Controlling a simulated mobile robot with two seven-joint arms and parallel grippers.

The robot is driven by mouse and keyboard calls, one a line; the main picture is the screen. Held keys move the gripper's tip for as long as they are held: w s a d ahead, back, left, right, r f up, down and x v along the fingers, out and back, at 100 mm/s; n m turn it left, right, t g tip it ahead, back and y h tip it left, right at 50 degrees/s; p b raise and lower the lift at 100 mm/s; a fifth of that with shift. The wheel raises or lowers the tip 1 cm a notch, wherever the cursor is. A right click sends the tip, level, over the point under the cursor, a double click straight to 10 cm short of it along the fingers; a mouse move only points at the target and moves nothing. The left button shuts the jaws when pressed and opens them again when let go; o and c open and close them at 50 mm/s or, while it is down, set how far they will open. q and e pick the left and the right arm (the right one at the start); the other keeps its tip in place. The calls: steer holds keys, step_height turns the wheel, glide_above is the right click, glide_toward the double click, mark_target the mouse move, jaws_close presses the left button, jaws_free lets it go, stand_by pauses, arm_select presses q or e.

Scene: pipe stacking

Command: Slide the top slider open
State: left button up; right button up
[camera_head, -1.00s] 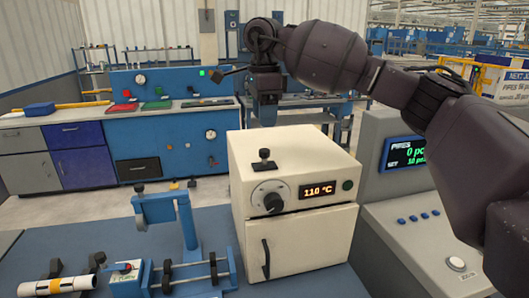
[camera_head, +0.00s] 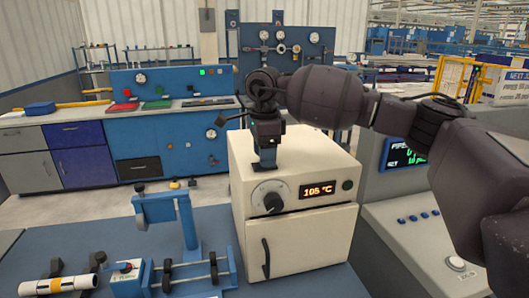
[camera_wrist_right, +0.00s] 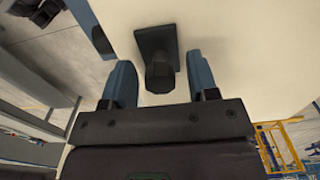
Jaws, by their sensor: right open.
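The cream oven-like box (camera_head: 310,240) stands on the blue table, with a round knob, a display reading 105 °C and a black door handle on its front. The top slider (camera_wrist_right: 158,60) is a black knob on a dark base plate on the box's top. The left gripper is not in view.
A blue stand (camera_head: 185,230) with rollers is left of the box. A grey console (camera_head: 420,235) with a screen stands at the right.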

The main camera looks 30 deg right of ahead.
jaws_close()
steer(key=d, duration=0.2)
steer(key=s+d, duration=0.1)
steer(key=d, duration=0.2)
steer(key=shift+s+d+r, duration=0.1)
steer(key=shift+s+d, duration=0.05)
steer(key=shift+c, duration=1.4)
jaws_free()
steer(key=shift+o, duration=1.4)
steer(key=shift+d, duration=0.1)
steer(key=shift+r, duration=0.1)
